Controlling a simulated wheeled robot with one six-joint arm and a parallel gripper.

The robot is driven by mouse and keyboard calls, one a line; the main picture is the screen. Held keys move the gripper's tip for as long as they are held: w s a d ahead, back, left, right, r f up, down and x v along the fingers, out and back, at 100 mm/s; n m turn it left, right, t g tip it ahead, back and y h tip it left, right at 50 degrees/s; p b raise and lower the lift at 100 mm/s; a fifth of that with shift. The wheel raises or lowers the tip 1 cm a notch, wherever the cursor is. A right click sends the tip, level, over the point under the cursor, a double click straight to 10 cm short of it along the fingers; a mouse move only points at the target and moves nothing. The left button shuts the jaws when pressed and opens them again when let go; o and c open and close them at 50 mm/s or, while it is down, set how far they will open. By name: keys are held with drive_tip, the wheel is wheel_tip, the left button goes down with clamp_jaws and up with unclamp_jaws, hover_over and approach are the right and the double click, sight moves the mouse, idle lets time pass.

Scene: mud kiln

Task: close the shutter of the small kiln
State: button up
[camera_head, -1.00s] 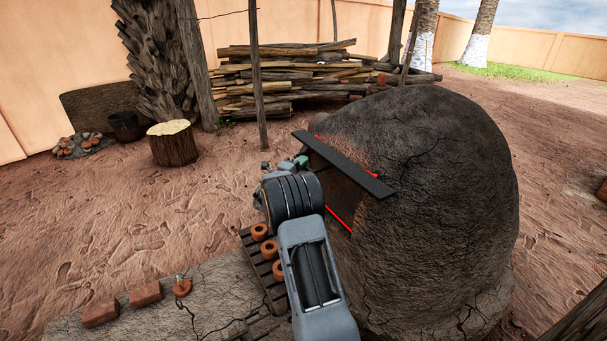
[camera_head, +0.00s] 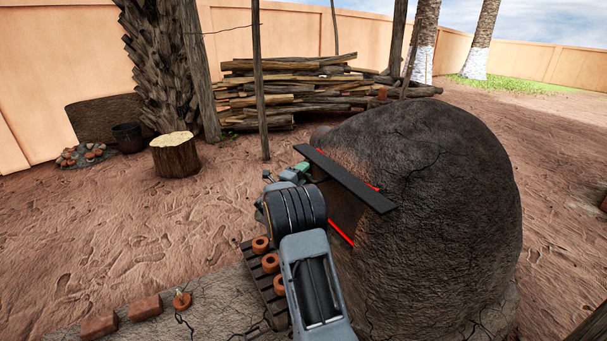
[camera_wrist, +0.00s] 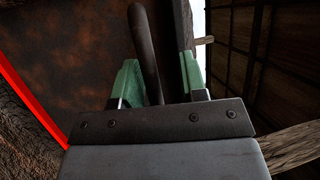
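The small kiln (camera_head: 440,200) is a dark, cracked mud dome at the right of the head view. A long black bar (camera_head: 345,180) slants across its front, with red edges showing above and below the dark front opening area. In the wrist view a rusty brown plate (camera_wrist: 70,45), apparently the shutter, fills the upper left, with a red strip at its side. A dark rod-like handle (camera_wrist: 145,50) stands between the green fingers of my gripper (camera_wrist: 158,80), nearer the left finger. A gap shows on its right, so the gripper is open around it. My arm hides part of the kiln front.
Several clay rings (camera_head: 270,263) stand on a dark slatted rack (camera_head: 265,283) beside my arm. Bricks (camera_head: 145,307) lie on the low slab at lower left. A post (camera_head: 259,90), a stump (camera_head: 174,155) and a woodpile (camera_head: 290,85) stand behind.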

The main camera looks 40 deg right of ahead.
drive_tip(key=p+v, duration=0.2)
drive_tip(key=v, duration=1.1)
drive_tip(key=shift+a, duration=0.4)
drive_tip(key=shift+s+f, duration=0.1)
